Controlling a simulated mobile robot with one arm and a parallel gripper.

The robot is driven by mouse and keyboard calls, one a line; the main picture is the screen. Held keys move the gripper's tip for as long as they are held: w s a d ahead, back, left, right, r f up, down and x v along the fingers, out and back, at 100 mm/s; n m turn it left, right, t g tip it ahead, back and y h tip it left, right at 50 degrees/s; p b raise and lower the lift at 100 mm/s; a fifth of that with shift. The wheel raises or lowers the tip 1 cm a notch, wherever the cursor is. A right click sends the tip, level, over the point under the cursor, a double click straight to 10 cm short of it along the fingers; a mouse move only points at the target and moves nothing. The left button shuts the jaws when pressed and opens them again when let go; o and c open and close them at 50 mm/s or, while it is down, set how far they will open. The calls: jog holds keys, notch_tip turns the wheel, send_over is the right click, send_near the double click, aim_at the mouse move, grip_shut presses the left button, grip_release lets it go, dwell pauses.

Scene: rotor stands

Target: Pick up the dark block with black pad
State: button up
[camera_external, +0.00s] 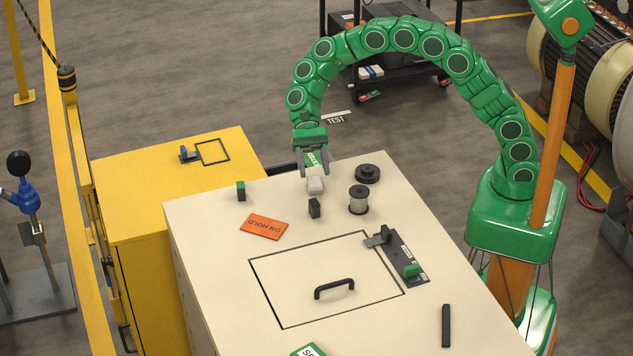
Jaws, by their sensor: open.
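A small dark block (314,208) stands upright on the cream cabinet top (210,235); its top is black. It is in front of a light grey block (315,187). My gripper (315,174) points down at the far part of the cabinet top, open, with its fingers spread just above and behind the light grey block. The gripper appears apart from the dark block, which is nearer the camera. Whether the fingers reach down around the light grey block I cannot tell.
A dark block with a green top (241,191) stands left. A spool (358,199) and a black round knob (368,173) stand right. An orange card (264,227) lies at left. A hatch handle (334,288) and a latch plate (400,258) are nearer the camera.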

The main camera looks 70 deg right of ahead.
aim_at(313, 201)
jog(key=shift+w+a+f, duration=0.2)
jog(key=shift+w+a, duration=0.05)
jog(key=shift+a, duration=0.15)
jog(key=shift+w+a+r+x, duration=0.1)
jog(key=shift+a+x, duration=0.05)
jog(key=shift+x, duration=1.15)
jog(key=shift+w+a+r+x, duration=0.1)
jog(key=shift+x, duration=1.15)
jog(key=shift+w+a+r+x, duration=0.1)
jog(key=shift+a+x, duration=0.05)
jog(key=shift+x, duration=1.15)
jog(key=shift+c, duration=0.3)
grip_shut()
